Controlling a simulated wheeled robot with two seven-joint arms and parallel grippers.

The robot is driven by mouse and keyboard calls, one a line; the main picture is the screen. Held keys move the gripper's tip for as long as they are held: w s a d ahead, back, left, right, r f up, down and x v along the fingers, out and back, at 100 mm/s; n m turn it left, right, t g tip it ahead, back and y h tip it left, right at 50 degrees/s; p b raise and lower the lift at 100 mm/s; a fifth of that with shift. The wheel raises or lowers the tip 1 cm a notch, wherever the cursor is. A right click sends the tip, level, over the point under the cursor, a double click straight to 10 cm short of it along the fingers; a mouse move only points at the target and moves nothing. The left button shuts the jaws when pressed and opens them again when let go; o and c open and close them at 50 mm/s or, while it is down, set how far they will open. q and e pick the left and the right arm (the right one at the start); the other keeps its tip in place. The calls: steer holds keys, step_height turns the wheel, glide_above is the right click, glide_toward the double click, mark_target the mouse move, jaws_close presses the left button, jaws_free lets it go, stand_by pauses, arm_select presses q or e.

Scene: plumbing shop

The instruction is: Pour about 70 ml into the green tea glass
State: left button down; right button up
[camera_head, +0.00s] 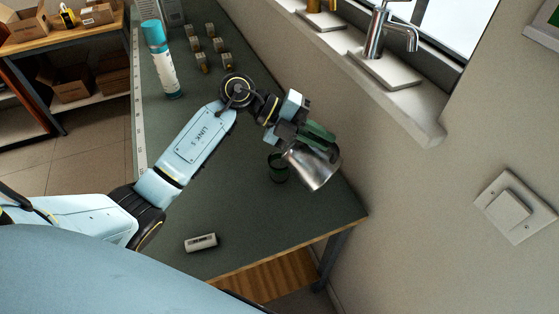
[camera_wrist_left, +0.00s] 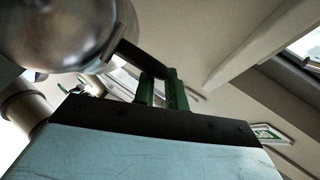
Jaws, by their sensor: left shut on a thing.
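My left gripper (camera_head: 312,133) is shut on the handle of a silver metal pot (camera_head: 318,170), with its green fingers around the dark handle. The pot is above the far right part of the bench and looks tilted, its wide end towards the lower right. In the left wrist view the pot's rounded shiny body (camera_wrist_left: 70,30) fills the upper left, beside the gripper fingers (camera_wrist_left: 162,90). The dark green tea glass (camera_head: 277,172) stands on the bench just left of the pot, partly hidden by pot and gripper. No liquid can be seen. My right gripper is out of view.
The dark green bench top (camera_head: 235,215) is clear around the glass. A blue-capped bottle (camera_head: 161,62) and several small brass-coloured pieces (camera_head: 195,45) stand farther back. The wall and window sill (camera_head: 400,105) border the right side.

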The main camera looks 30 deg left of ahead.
mark_target(335, 155)
arm_select(q)
steer(key=shift+w+a+r+h+b, duration=0.15)
steer(key=shift+a+r+h+b, duration=0.25)
steer(key=shift+a+h+b, duration=0.15)
stand_by(1.3)
steer(key=shift+w+a+r+h, duration=0.15)
steer(key=shift+a+r+h, duration=0.1)
steer(key=shift+a, duration=0.4)
stand_by(0.4)
steer(key=shift+d, duration=0.3)
steer(key=d+y+p, duration=0.1)
steer(key=d+f+y+p, duration=0.1)
steer(key=s+d+y+p, duration=0.1)
steer(key=p, duration=0.1)
steer(key=shift+d+f+m, duration=0.3)
steer(key=shift+f, duration=0.35)
steer(key=shift+s+d+f+y+p, duration=0.2)
steer(key=shift+d+f+y+p, duration=0.45)
steer(key=shift+p, duration=0.2)
steer(key=shift+s+d+f+m+y+p, duration=0.1)
steer(key=shift+d+f+m+y+p, duration=0.3)
steer(key=shift+d+f+y+p, duration=0.1)
steer(key=shift+f, duration=0.25)
steer(key=shift+d, duration=0.15)
